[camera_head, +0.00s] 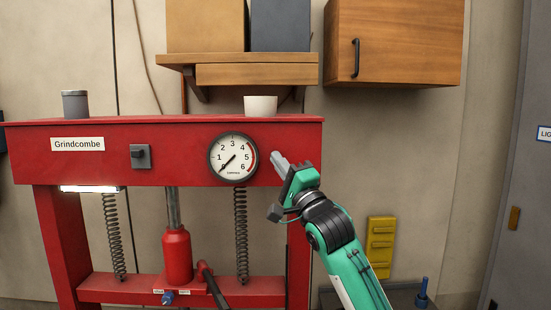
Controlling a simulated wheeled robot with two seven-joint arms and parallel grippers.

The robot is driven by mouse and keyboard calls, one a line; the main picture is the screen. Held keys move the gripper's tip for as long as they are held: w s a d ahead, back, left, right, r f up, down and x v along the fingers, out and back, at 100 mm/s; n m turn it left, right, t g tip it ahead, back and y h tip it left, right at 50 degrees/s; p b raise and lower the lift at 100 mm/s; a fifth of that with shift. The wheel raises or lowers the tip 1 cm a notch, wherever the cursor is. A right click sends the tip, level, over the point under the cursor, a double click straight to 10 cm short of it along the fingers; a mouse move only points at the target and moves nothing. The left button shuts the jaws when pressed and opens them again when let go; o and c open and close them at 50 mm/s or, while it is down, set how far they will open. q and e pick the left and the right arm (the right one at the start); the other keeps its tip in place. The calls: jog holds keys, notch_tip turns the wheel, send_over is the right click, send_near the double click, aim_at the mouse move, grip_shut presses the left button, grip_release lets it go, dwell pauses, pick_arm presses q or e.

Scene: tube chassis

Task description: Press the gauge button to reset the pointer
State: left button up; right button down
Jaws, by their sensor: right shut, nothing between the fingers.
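A round gauge (233,158) with a white dial and dark rim is set in the red top beam of a press. Its pointer aims down and left, toward the low end of the scale near 0. No separate gauge button can be made out; the gripper may hide part of the beam's right end. My right gripper (277,159) is shut and empty, just right of the gauge, its fingertips pointing up and left in front of the beam. Whether it touches the beam cannot be told. My left gripper is not in view.
The red press (190,125) carries a grey switch (140,156), a white cup (261,106) and a dark canister (75,104) on top. A wooden shelf (250,74) and a wall cabinet (392,42) hang above. A yellow rack (380,245) is at lower right.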

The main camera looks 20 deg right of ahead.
jog(key=shift+s, duration=0.1)
jog(key=shift+s+a, duration=0.2)
jog(key=shift+s, duration=0.55)
jog(key=shift+s+a+p, duration=0.1)
jog(key=shift+s+a, duration=0.15)
jog(key=shift+s, duration=0.55)
jog(key=shift+s+a+p, duration=0.15)
jog(key=shift+s+a, duration=0.05)
jog(key=shift+s, duration=0.6)
jog(key=shift+s+a+p, duration=0.1)
jog(key=shift+s+a, duration=0.15)
jog(key=shift+s, duration=0.55)
